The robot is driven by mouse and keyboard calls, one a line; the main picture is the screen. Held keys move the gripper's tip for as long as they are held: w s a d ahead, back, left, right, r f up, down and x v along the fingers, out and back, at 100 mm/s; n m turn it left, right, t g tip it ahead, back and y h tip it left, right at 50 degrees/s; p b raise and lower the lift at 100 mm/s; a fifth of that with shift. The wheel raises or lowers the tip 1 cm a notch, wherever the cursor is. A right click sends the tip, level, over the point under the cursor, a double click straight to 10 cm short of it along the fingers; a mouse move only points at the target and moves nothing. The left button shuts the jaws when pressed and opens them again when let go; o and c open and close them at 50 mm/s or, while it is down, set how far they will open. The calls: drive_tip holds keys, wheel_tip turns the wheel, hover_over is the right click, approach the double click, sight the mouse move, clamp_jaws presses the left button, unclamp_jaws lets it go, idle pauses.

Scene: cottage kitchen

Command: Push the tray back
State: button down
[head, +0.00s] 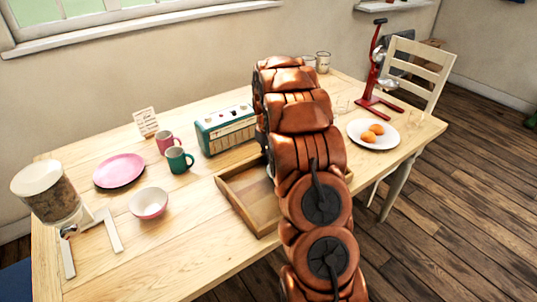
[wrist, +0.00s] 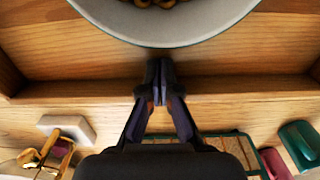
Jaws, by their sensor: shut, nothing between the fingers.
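The wooden tray (head: 243,207) lies on the table, its right part hidden behind my arm in the head view. In the wrist view its long wall (wrist: 70,90) runs across the picture. A pale bowl with a green rim (wrist: 180,25) stands in the tray with brownish pieces in it. My gripper (wrist: 158,80) is shut and empty, its tips overlapping the tray wall on the radio's side. I cannot tell whether they touch the wall. My arm hides the gripper in the head view.
Behind the tray stand a green radio (head: 225,129), a green mug (head: 179,160) and a pink mug (head: 164,142). A brass object on a pale base (wrist: 66,130) is also beyond the wall. A plate with orange-brown food (head: 374,143) and a red stand (head: 376,75) are right.

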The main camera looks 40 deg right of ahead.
sight(255, 153)
drive_tip(key=shift+w, duration=4)
wheel_tip(255, 153, up, 10)
drive_tip(key=p, duration=0.2)
drive_tip(key=s+a+r+p, duration=0.1)
drive_tip(key=s+a+r, duration=0.5)
drive_tip(key=s+a, duration=0.25)
drive_tip(key=s+a+r+p, duration=0.1)
drive_tip(key=s+a+r, duration=0.5)
drive_tip(key=s+a, duration=0.6)
drive_tip(key=s, duration=0.6)
drive_tip(key=s+a+f+g+p, duration=0.1)
drive_tip(key=s+a, duration=0.3)
drive_tip(key=s, duration=0.6)
drive_tip(key=s+a+f+p, duration=0.1)
drive_tip(key=s+a, duration=0.2)
drive_tip(key=s, duration=0.7)
drive_tip(key=shift+s+a+f+g, duration=0.15)
drive_tip(key=shift+a+g, duration=0.25)
